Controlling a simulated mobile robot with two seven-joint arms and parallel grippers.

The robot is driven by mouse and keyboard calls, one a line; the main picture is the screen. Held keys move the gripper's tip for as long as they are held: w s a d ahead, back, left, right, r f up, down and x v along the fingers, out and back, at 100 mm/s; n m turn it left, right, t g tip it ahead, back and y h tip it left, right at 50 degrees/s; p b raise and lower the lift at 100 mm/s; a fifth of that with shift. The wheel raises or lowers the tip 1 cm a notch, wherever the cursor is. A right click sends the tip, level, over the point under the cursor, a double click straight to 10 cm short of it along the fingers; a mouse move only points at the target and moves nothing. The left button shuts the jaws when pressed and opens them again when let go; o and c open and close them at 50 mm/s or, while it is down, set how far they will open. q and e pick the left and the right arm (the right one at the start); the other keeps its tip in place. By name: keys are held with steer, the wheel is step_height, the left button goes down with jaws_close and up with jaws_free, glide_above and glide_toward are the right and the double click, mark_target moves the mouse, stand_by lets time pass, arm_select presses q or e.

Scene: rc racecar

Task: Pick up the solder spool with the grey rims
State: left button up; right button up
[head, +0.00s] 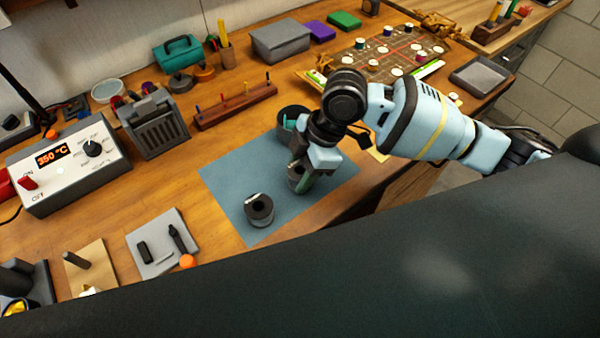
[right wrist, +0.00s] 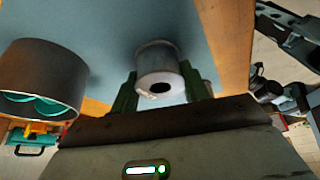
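A spool (right wrist: 158,70) with light grey rims stands on the blue mat. In the right wrist view it sits between the two green fingertips of my right gripper (right wrist: 160,85). In the head view my right gripper (head: 302,178) reaches down over this spool (head: 293,175) and partly hides it. The fingers are apart, one on each side of the spool; I cannot tell whether they touch it. A second spool (head: 259,209) with dark rims stands on the mat to the left of the gripper. My left gripper is not in view.
A dark round container (head: 291,115) with teal inside stands behind the gripper; it shows close at left in the right wrist view (right wrist: 40,70). The blue mat (head: 235,180) has free room at its left. A soldering station (head: 70,160) stands at far left.

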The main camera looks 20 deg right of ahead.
mark_target(296, 174)
steer(key=c, duration=0.4)
steer(key=shift+r, duration=0.55)
steer(key=r, duration=0.2)
steer(key=shift+s+d+r, duration=0.15)
steer(key=shift+s+r, duration=0.15)
steer(key=shift+s, duration=0.1)
steer(key=shift+s+d+r, duration=0.2)
steer(key=shift+s+d, duration=0.55)
steer(key=shift+s, duration=1.65)
steer(key=shift+s+d+r, duration=0.25)
steer(key=shift+s+d, duration=0.5)
steer(key=shift+s, duration=1.7)
steer(key=shift+s+d+r, duration=0.2)
steer(key=shift+s+d, duration=0.55)
steer(key=shift+s, duration=1.65)
